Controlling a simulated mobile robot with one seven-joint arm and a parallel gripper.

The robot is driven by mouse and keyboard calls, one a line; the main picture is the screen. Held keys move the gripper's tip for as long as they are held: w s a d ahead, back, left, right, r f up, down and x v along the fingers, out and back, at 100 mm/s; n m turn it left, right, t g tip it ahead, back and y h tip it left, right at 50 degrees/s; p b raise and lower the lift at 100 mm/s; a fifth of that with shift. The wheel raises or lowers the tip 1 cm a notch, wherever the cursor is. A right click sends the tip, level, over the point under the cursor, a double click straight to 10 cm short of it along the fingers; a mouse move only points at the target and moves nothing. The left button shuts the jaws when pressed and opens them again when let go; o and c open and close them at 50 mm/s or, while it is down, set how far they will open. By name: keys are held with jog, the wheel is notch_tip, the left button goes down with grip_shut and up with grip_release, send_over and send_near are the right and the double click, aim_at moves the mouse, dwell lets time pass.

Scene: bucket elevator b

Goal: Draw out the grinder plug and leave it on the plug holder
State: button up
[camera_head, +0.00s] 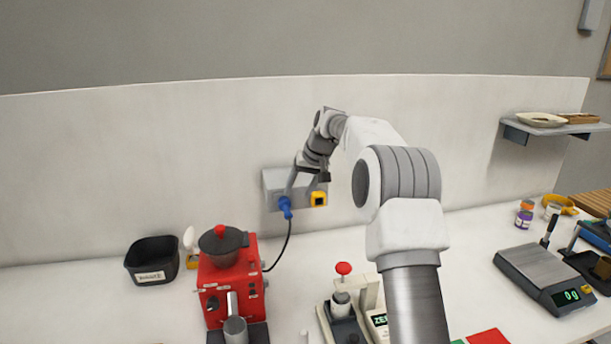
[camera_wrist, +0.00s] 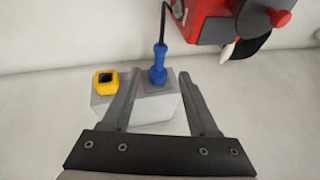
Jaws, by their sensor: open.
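The blue grinder plug (camera_head: 285,206) sits in the grey wall box (camera_head: 274,180), with its black cable running to the red grinder (camera_head: 226,277). In the wrist view, the plug (camera_wrist: 158,66) lies in the picture between the two spread fingers of my gripper (camera_wrist: 160,74). The fingers are open, with a gap on each side of the plug. In the head view my gripper (camera_head: 302,188) is at the front of the box. A yellow square piece with a dark opening (camera_head: 319,199) is beside the plug on the box; I cannot tell whether it is the plug holder.
A black bin (camera_head: 152,261) stands left of the grinder. A device with a red knob (camera_head: 343,268) stands on the counter below my arm. A scale (camera_head: 544,276) is at the right. A wall shelf (camera_head: 555,128) holds dishes. The wall around the box is bare.

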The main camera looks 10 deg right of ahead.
aim_at(289, 211)
jog(key=p+x, duration=0.1)
jog(key=x, duration=0.8)
jog(key=shift+w+a+f, duration=0.1)
jog(key=shift+f, duration=0.2)
grip_shut()
